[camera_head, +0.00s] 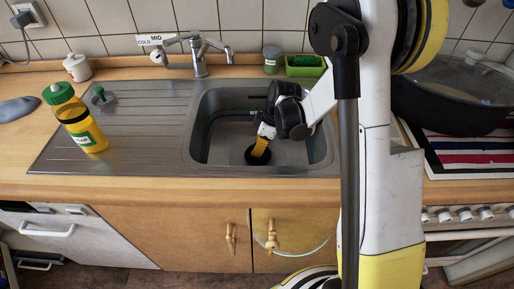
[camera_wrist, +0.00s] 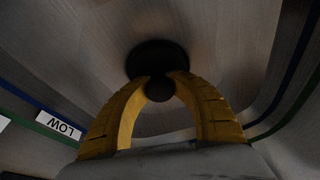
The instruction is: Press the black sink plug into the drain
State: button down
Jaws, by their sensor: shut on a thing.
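The black sink plug (camera_head: 256,158) is low in the sink basin (camera_head: 222,150), at the basin floor. In the wrist view the plug (camera_wrist: 157,54) is a dark round disc with a knob towards me. My gripper (camera_head: 260,149) reaches down into the basin from the right. In the wrist view the yellow fingers of my gripper (camera_wrist: 161,80) are closed on the plug's knob. The drain cannot be made out, as the plug and fingers cover that spot. I cannot tell whether the plug is seated or just above the floor.
The tap (camera_head: 199,55) stands behind the basin. The ribbed drainboard (camera_head: 140,115) lies left, with a yellow soap bottle (camera_head: 78,125) and a small green-topped item (camera_head: 99,95). A green sponge tray (camera_head: 305,66) sits behind the basin. A black pan (camera_head: 455,97) is at right.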

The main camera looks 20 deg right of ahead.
aim_at(267, 154)
jog(key=shift+f, duration=0.75)
jog(key=c, duration=1.1)
grip_release()
jog(key=shift+c, duration=0.2)
jog(key=v, duration=1.2)
